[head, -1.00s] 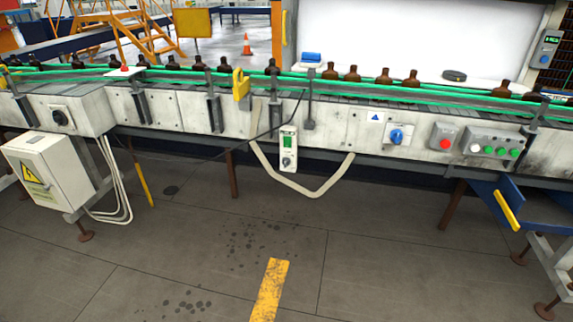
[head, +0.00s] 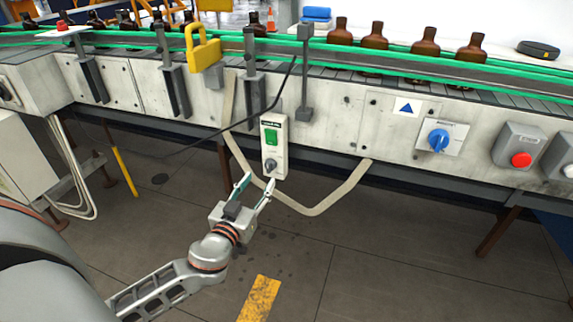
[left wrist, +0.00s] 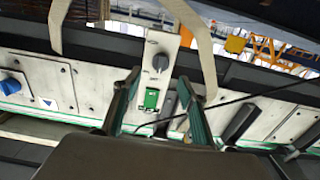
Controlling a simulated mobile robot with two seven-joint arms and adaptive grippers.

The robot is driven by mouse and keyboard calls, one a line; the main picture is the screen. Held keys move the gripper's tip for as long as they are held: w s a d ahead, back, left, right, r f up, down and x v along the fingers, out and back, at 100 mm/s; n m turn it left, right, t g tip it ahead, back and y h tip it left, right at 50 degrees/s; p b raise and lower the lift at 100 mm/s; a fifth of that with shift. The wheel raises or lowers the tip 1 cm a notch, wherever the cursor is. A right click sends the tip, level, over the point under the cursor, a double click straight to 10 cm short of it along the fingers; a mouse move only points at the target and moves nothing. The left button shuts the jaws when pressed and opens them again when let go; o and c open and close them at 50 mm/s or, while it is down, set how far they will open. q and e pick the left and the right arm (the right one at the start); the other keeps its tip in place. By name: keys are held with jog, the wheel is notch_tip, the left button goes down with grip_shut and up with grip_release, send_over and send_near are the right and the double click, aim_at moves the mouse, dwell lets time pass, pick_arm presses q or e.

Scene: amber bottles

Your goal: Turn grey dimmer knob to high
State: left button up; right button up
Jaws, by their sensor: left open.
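The grey dimmer knob (head: 269,164) sits on the lower part of a narrow white control box (head: 273,135), below a green display or switch. The box hangs on the front of the conveyor. In the left wrist view the knob (left wrist: 160,63) shows upside down on the box, between and beyond the two fingers. My left gripper (head: 257,185) is open and empty, just below and in front of the knob, with its fingers apart. I see no contact with the knob. Which way the knob's pointer is set is too small to tell. My right gripper is not in view.
A blue rotary switch (head: 438,140) and a red button (head: 521,159) are on the conveyor front to the right. A beige cable (head: 320,210) loops below the box. A yellow padlock (head: 203,50) hangs at upper left. Amber bottles (head: 374,37) stand on the belt.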

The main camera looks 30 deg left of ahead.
aim_at(268, 168)
pick_arm(q)
jog(key=shift+x, duration=3.6)
jog(key=shift+r, duration=0.1)
jog(key=c, duration=1.1)
